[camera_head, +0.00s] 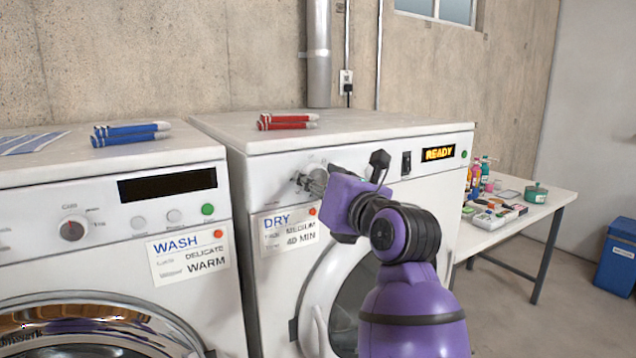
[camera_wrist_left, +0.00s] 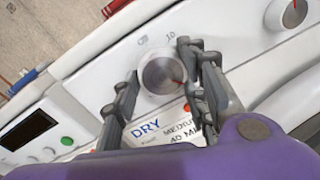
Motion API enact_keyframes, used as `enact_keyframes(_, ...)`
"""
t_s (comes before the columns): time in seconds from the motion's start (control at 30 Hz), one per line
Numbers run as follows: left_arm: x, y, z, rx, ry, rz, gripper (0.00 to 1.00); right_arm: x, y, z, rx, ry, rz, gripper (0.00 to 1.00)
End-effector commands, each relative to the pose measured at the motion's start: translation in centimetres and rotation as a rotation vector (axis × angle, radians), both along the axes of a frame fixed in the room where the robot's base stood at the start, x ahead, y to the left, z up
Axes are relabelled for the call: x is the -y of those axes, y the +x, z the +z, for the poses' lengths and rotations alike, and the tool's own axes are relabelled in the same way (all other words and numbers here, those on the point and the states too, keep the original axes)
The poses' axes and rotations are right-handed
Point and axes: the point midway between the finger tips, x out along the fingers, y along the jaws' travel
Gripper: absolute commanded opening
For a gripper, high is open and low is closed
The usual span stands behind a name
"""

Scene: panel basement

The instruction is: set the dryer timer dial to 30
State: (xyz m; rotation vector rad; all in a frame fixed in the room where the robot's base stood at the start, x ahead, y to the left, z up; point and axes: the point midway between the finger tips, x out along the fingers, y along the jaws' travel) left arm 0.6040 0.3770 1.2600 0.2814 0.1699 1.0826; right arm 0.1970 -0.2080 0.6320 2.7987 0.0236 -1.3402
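The white dryer (camera_head: 430,190) stands right of the washer. Its round grey timer dial (camera_wrist_left: 162,73) shows in the left wrist view, its red mark toward the lower right; a "10" is printed above it. In the head view my gripper hides most of it. My left gripper (camera_wrist_left: 160,72) has one finger on each side of the dial, close to its rim. I cannot tell whether the fingers touch it. The dryer's card (camera_head: 290,230) reads DRY, MEDIUM, 40 MIN. My right gripper is not in view.
A second dial (camera_head: 380,160) and a READY display (camera_head: 438,153) are farther right on the dryer panel. Red pens (camera_head: 287,121) lie on the dryer; blue pens (camera_head: 130,132) lie on the washer (camera_head: 40,160). A cluttered table (camera_head: 545,207) stands at the right.

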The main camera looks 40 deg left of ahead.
Motion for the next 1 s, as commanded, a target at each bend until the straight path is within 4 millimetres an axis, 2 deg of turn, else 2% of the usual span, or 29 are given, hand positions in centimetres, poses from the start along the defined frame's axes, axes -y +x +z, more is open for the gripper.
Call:
enact_keyframes(0.07, -0.09, -0.08, -0.06, -0.001, -0.001, 0.003, 0.14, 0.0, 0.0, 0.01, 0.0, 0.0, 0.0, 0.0)
enact_keyframes(0.33, -0.12, -0.09, -0.25, 0.1, -0.044, 0.004, 0.14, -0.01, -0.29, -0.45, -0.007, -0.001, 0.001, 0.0)
enact_keyframes(0.6, -0.15, -0.15, -0.2, 0.107, -0.048, 0.005, 0.14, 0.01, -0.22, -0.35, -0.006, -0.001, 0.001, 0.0)
enact_keyframes(0.63, -0.15, -0.15, -0.2, 0.107, -0.048, 0.006, 0.44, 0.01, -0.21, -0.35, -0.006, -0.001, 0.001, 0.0)
enact_keyframes(0.73, -0.13, -0.13, -0.18, 0.107, -0.046, 0.005, 0.57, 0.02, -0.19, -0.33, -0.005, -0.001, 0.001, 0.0)
enact_keyframes(1.0, -0.06, -0.07, -0.13, 0.108, -0.047, 0.003, 0.57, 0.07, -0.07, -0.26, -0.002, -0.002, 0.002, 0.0)
